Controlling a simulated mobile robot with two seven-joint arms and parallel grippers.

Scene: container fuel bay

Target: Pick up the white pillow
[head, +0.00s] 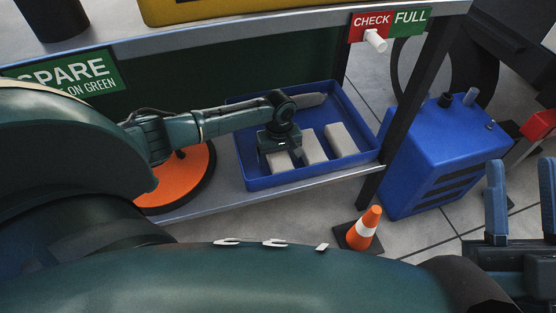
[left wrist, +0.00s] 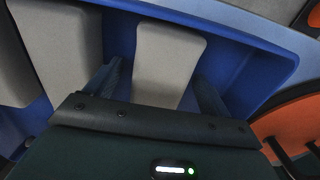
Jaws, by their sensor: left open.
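No soft pillow shape shows. Several pale grey-white blocks lie in the blue tray (head: 365,118). The nearest-left block (head: 279,162) is partly covered by my left gripper (head: 281,150); others are a middle block (head: 313,147) and a right block (head: 341,139). In the left wrist view, one pale block (left wrist: 166,58) sits between the fingers of my open left gripper (left wrist: 158,90), with gaps on both sides. Whether the fingers touch it cannot be told. My right gripper (head: 522,190) is open and empty at the right edge of the head view.
The tray stands on a low shelf under a grey worktop, whose leg (head: 400,110) is right of it. An orange disc (head: 178,178) lies left. A blue machine (head: 440,150) and traffic cone (head: 364,229) stand on the floor.

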